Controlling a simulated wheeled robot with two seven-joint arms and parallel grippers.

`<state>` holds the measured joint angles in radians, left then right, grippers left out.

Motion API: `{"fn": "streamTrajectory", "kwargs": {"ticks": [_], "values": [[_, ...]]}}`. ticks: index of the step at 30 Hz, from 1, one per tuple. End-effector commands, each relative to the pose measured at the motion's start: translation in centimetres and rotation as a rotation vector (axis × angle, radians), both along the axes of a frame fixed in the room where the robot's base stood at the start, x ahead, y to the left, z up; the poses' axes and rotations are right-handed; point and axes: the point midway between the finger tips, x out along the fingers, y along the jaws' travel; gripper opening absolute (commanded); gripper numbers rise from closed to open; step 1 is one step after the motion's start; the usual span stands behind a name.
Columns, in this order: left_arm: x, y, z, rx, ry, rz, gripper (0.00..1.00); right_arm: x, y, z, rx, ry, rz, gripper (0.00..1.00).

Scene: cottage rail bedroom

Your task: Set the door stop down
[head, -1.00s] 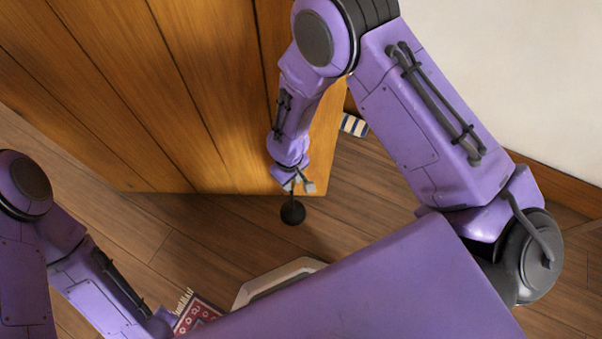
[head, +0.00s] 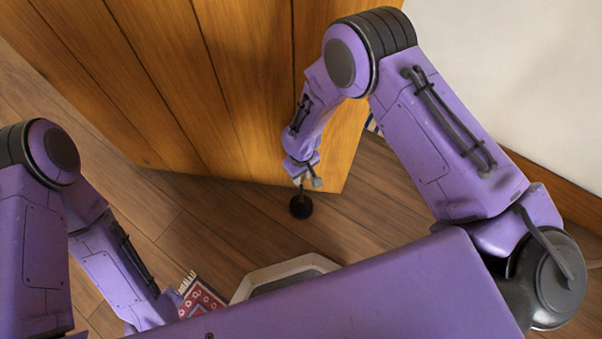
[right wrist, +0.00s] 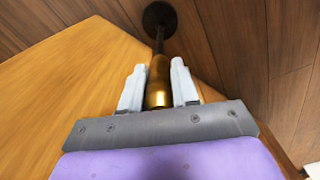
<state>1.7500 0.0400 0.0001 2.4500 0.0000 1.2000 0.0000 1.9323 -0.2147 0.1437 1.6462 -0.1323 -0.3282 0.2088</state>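The door stop has a round black base (head: 301,206), a thin dark stem and a brass-coloured grip (right wrist: 158,85). My right gripper (head: 306,180) is shut on the brass grip, with one pale finger on each side of it in the right wrist view (right wrist: 158,92). The base points down at the floor, close to the free lower corner of the wooden door (head: 250,90). I cannot tell whether the base touches the floor. My left arm comes in from the left, but its gripper is hidden behind my body.
Brown plank floor (head: 225,235) lies bare around the door stop. A red patterned rug (head: 204,300) with a fringe lies at the lower left. A pale wall (head: 500,75) with a wooden baseboard (head: 555,190) stands at right.

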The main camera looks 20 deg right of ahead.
Motion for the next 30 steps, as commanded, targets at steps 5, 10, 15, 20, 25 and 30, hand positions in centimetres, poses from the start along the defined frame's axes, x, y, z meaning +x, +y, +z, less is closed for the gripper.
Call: {"fn": "streamTrajectory", "kwargs": {"ticks": [5, 10, 15, 20, 25, 30], "values": [[0.0, 0.0, 0.0, 0.0, 0.0, 0.0, 0.0, 0.0, 0.0, 0.0, 0.0, 0.0, 0.0, 0.53], [0.0, 0.0, 0.1, 0.0, 0.0, 0.0, 0.0, 0.0, 0.0, 0.1, 0.0, 0.0, 0.0, 0.53], [0.0, 0.0, 1.4, 0.0, 0.0, 0.0, 0.0, 0.1, 0.0, 2.7, 0.0, -0.003, 0.0, 0.53], [0.0, 0.0, 3.2, 0.0, 0.0, 0.0, 0.0, 0.1, 0.0, 7.1, 0.0, -0.004, -0.002, 0.53], [0.0, 0.0, 4.5, 0.0, 0.0, 0.0, 0.0, 0.0, 0.0, 10.7, 0.001, -0.002, -0.002, 0.53], [0.0, 0.0, 4.9, 0.0, 0.0, 0.0, 0.0, 0.0, 0.0, 12.2, 0.0, 0.0, -0.001, 0.53]]}}
